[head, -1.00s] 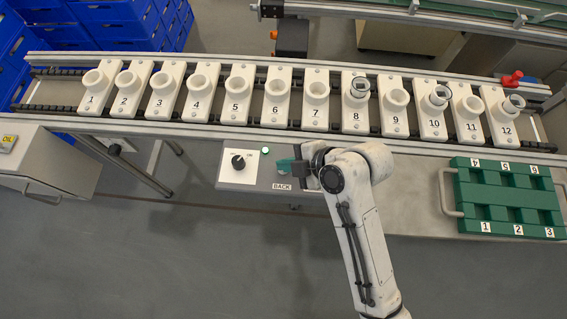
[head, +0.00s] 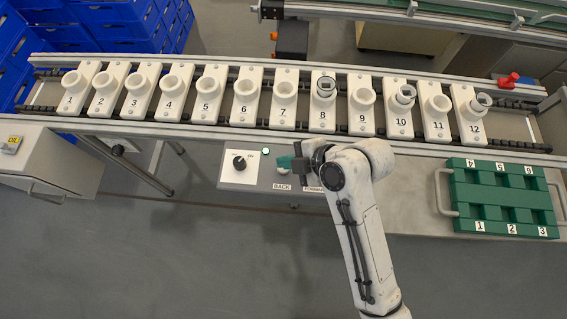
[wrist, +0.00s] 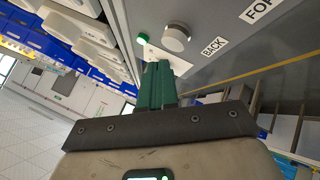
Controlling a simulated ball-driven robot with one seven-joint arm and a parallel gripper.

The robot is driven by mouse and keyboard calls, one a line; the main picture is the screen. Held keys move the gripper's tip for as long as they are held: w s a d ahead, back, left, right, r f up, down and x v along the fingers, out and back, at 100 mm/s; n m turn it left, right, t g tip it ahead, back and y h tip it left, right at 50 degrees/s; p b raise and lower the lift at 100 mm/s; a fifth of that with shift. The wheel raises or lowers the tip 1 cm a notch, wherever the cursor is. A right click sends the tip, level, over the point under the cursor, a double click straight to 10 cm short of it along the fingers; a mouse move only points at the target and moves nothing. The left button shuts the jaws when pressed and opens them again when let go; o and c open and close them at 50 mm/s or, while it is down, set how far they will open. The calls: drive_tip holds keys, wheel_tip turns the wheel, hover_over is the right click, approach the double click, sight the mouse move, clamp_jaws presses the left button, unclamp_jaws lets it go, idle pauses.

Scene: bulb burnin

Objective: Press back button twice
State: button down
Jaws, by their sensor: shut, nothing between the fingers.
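The BACK label (head: 282,188) is on the grey control panel, below my gripper (head: 284,162) in the head view. In the wrist view, a round silver button (wrist: 176,38) sits beside the BACK label (wrist: 214,47). I take it as the back button; my gripper hides it in the head view. My gripper's green fingers (wrist: 158,84) are together and empty. Their tips point toward the panel, close to the button in the picture. I cannot tell whether they touch it.
A black knob on a white plate (head: 239,176) and a green lamp (head: 265,151) are left of my gripper. The FORWARD label (head: 313,189) is right of BACK. Numbered white carriers (head: 282,115) line the conveyor behind. A green tray (head: 497,190) lies at right.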

drive_tip(key=shift+r+p, duration=1.8)
drive_tip(key=shift+r, duration=0.6)
drive_tip(key=m+h, duration=0.3)
drive_tip(key=m, duration=0.4)
approach(290, 173)
drive_tip(key=d, duration=0.4)
drive_tip(key=shift+s+d, duration=0.3)
drive_tip(key=shift+d, duration=0.1)
drive_tip(key=s+d+m+g+h, duration=0.2)
drive_tip(key=s+d+m+h, duration=0.3)
drive_tip(key=s+d+m, duration=1.1)
drive_tip(key=shift+d+f+m+h, duration=0.3)
drive_tip(key=shift+d+f+h, duration=0.15)
drive_tip(key=shift+d, duration=0.45)
drive_tip(key=shift+a, duration=0.1)
